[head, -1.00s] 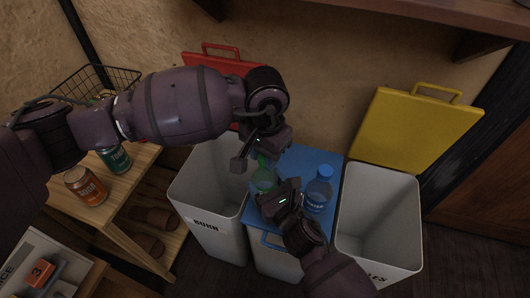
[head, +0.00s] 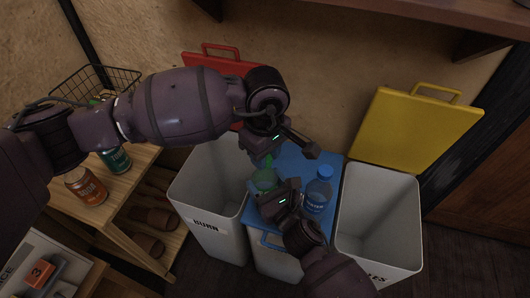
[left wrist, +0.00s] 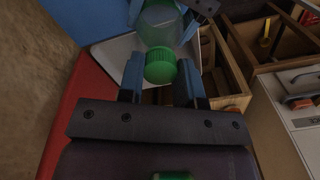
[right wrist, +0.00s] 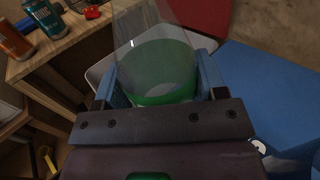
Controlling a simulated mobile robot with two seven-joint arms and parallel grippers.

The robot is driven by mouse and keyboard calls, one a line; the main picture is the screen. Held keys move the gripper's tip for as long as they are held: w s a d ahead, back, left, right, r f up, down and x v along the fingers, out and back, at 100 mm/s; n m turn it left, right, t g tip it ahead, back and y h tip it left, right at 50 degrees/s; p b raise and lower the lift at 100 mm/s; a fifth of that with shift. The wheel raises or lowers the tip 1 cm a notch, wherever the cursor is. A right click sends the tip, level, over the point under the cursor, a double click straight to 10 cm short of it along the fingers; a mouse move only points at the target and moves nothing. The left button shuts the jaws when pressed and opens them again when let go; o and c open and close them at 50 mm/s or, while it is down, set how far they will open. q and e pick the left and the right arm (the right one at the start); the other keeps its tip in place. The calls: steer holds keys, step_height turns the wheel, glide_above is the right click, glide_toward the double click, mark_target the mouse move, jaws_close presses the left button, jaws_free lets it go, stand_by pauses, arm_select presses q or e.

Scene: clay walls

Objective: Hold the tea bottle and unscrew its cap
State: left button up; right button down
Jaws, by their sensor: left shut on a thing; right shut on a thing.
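The tea bottle (head: 264,181) is clear with green parts and stands upright over the blue lid, partly hidden by my grippers in the head view. My right gripper (head: 272,192) is shut on its body; the bottle (right wrist: 160,65) fills the space between the fingers in the right wrist view. The green ribbed cap (left wrist: 160,66) is between the fingers of my left gripper (left wrist: 161,84), at the top of the bottle (left wrist: 158,24). My left gripper (head: 266,156) is above the bottle, shut on the cap. I cannot tell whether the cap is loose from the neck.
A blue water bottle (head: 319,192) stands close right of my right gripper on the blue lid (head: 300,158). Open white bins stand left (head: 208,190) and right (head: 378,215). A yellow lid (head: 420,130) and red lid (head: 215,64) stand raised. Cans (head: 86,186) sit on a wooden shelf at left.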

arm_select(q)
steer(key=n, duration=1.8)
steer(key=shift+n, duration=0.3)
steer(key=n, duration=0.5)
steer(key=shift+n, duration=0.3)
steer(key=n, duration=0.8)
steer(key=shift+n, duration=0.4)
steer(key=n, duration=0.4)
steer(key=shift+r, duration=0.1)
